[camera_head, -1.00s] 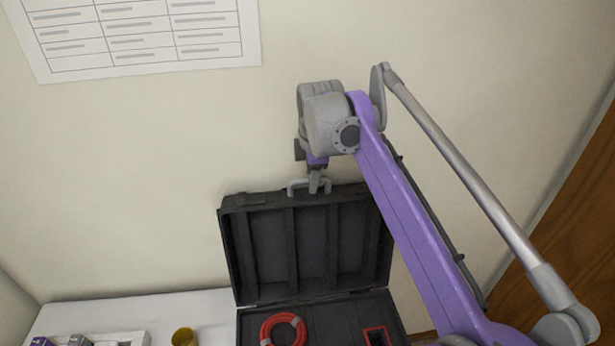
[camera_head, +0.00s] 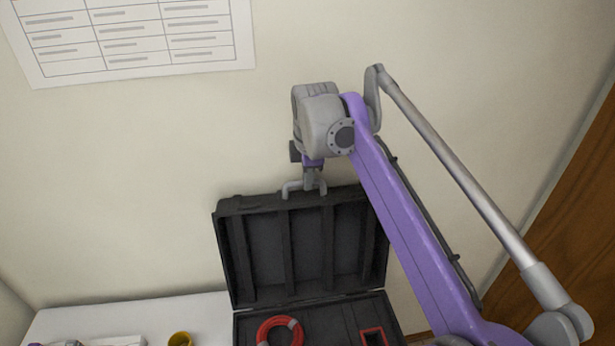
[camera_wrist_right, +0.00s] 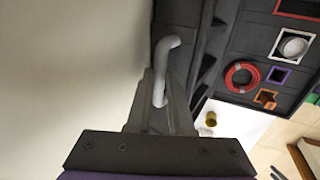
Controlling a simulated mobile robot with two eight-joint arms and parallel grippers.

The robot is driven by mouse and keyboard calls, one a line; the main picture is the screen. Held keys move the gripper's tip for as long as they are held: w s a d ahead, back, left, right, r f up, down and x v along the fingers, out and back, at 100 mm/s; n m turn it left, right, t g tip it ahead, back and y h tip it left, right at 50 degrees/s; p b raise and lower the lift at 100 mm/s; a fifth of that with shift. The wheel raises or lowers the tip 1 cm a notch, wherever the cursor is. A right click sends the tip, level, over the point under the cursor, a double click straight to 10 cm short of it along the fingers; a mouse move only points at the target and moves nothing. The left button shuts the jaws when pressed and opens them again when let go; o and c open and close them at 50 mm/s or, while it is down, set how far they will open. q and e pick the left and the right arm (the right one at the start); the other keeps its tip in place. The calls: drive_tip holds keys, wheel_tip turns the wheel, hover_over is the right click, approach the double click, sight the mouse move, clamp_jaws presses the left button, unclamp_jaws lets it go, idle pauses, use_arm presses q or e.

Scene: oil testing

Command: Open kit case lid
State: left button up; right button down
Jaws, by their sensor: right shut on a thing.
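The black kit case lid (camera_head: 302,246) stands upright, swung open, with its ribbed inside facing me in the head view. The case base (camera_head: 343,318) lies below it on the table, partly cut off by the frame's lower edge. My right gripper (camera_head: 314,186) is at the top edge of the lid, shut on the grey handle (camera_head: 291,188). In the right wrist view the handle (camera_wrist_right: 163,62) runs down between the gripper's fingers (camera_wrist_right: 160,98). My left gripper is in neither view.
The white table (camera_head: 130,320) holds a yellow cup (camera_head: 180,339) left of the case. A red coil (camera_head: 281,330) lies in the case base. The wall is close behind the lid. A brown wooden panel (camera_head: 560,240) is at the right.

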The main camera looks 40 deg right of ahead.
drive_tip(key=shift+s+a, duration=0.1)
idle(0.8)
drive_tip(key=shift+s+a, duration=0.15)
drive_tip(key=shift+s, duration=0.15)
drive_tip(key=s+a+r+t+h, duration=0.1)
drive_tip(key=s+a+t, duration=0.1)
drive_tip(key=s, duration=0.4)
drive_tip(key=shift+s+a, duration=0.2)
drive_tip(key=shift+a, duration=0.55)
drive_tip(key=shift+s+r, duration=0.1)
drive_tip(key=shift+r, duration=0.05)
